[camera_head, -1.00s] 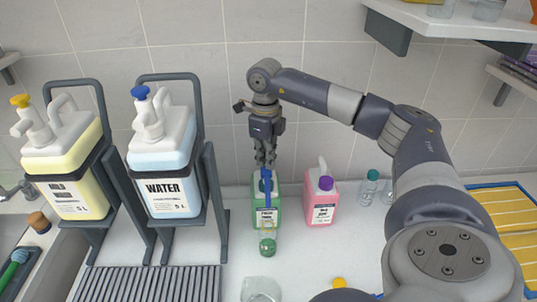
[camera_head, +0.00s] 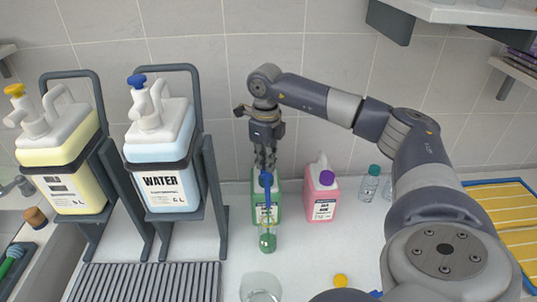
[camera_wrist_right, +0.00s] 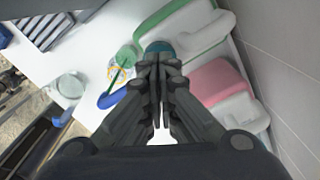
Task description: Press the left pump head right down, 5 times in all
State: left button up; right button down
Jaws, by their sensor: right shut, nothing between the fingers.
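My left gripper is not in view.
A pink jug with a purple cap (camera_head: 320,203) stands close on the right, with small teal-capped bottles (camera_head: 369,184) beyond. A glass (camera_head: 261,287) is near the front.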

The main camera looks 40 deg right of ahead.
jog(key=shift+f, duration=0.45)
jog(key=shift+r+p, duration=1.8)
jog(key=shift+r, duration=0.8)
jog(key=shift+f, duration=0.15)
